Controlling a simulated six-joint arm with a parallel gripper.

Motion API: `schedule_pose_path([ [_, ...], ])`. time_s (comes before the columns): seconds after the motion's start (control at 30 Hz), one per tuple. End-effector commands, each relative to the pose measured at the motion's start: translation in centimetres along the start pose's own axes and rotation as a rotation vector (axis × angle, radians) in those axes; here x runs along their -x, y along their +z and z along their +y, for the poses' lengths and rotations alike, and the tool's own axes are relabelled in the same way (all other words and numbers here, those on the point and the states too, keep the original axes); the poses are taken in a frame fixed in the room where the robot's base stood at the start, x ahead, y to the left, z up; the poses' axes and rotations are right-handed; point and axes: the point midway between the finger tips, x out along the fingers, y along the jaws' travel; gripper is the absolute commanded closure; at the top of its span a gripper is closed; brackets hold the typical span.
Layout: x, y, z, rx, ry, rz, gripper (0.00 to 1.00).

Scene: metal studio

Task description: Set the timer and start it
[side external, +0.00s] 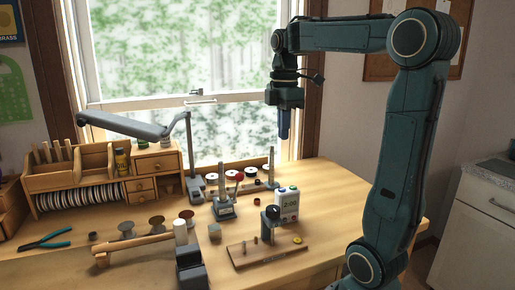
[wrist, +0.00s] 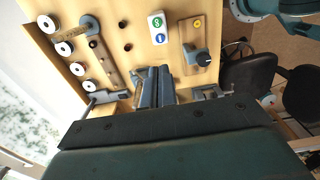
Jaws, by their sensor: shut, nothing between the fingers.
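The timer (side external: 288,208) is a small white box standing upright on the bench, with a display on its front too small to read surely. In the wrist view the timer's top (wrist: 157,35) carries a green button (wrist: 157,21) and a blue button (wrist: 160,38). My gripper (side external: 284,138) points down with its fingers shut and empty, well above the bench and the timer, touching nothing. In the wrist view the closed fingers (wrist: 153,88) show just below the timer in the picture.
A wooden board (side external: 262,254) with a dark knob-like fixture (side external: 271,214) and a yellow button (side external: 297,240) lies in front of the timer. A lamp (side external: 125,126), pliers (side external: 45,239) and an organiser (side external: 100,175) are left.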

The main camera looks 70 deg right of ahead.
Motion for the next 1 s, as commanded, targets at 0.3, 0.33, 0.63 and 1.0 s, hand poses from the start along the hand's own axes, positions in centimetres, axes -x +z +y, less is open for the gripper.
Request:
schedule_pose_path([
  [0.3,-0.9,0.0,0.0,0.001,-0.002,-0.001,1.00],
  [0.33,-1.1,0.0,0.0,0.001,-0.002,-0.001,1.00],
  [0.63,-4.5,0.0,0.0,0.000,-0.003,-0.001,1.00],
  [1.0,-10.2,0.0,-0.1,0.000,-0.004,0.000,1.00],
])
